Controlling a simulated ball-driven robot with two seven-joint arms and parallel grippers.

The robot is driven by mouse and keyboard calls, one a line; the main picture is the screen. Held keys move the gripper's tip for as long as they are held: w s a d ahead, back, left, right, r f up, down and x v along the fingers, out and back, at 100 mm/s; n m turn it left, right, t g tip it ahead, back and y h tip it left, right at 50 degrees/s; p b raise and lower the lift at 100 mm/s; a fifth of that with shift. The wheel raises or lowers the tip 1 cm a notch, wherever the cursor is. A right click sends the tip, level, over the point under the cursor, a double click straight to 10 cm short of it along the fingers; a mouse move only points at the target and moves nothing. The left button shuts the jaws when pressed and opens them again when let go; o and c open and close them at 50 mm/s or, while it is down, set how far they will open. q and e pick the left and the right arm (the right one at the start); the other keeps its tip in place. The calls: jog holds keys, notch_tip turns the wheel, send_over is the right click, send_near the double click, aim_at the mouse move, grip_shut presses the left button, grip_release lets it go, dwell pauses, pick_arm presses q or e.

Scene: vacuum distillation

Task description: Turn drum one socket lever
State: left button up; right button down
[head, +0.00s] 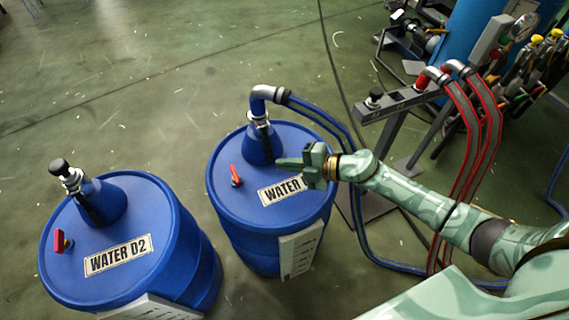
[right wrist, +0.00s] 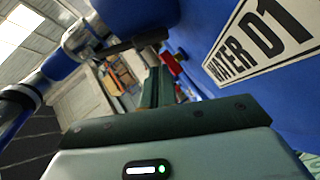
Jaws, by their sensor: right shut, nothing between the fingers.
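Drum one is the blue drum (head: 225,200) in the middle of the head view, and its label reads WATER D1 in the right wrist view (right wrist: 262,38). A metal socket (head: 259,117) with a hose elbow sits on its cone-shaped neck. A dark lever (right wrist: 138,42) runs from the socket in the right wrist view, just beyond my fingers. A red handle (head: 235,175) lies on the drum top. My right gripper (head: 279,162) is shut and empty, above the drum top beside the neck. Whether it touches the lever is unclear. My left gripper is out of view.
A second blue drum (head: 130,215), labelled WATER D2, stands at the left with a black-capped socket and red handle. Blue hoses (head: 335,125) run from drum one to the right. A grey stand (head: 400,103) with red-striped hoses is at the right. Open floor lies behind.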

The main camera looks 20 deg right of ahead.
jog(key=shift+s+d+r, duration=0.25)
jog(key=shift+s, duration=0.2)
jog(key=shift+s+d+r, duration=0.25)
jog(key=shift+s, duration=0.2)
jog(key=v, duration=0.1)
jog(key=p+v, duration=0.1)
jog(key=v, duration=0.2)
jog(key=shift+d+f+p, duration=0.3)
jog(key=shift+d, duration=0.05)
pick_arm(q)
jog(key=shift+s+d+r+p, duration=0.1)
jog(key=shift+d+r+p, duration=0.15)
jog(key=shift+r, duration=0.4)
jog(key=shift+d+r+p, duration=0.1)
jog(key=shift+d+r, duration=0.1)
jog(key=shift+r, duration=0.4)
pick_arm(e)
jog(key=shift+v, duration=1.95)
jog(key=shift+f, duration=0.1)
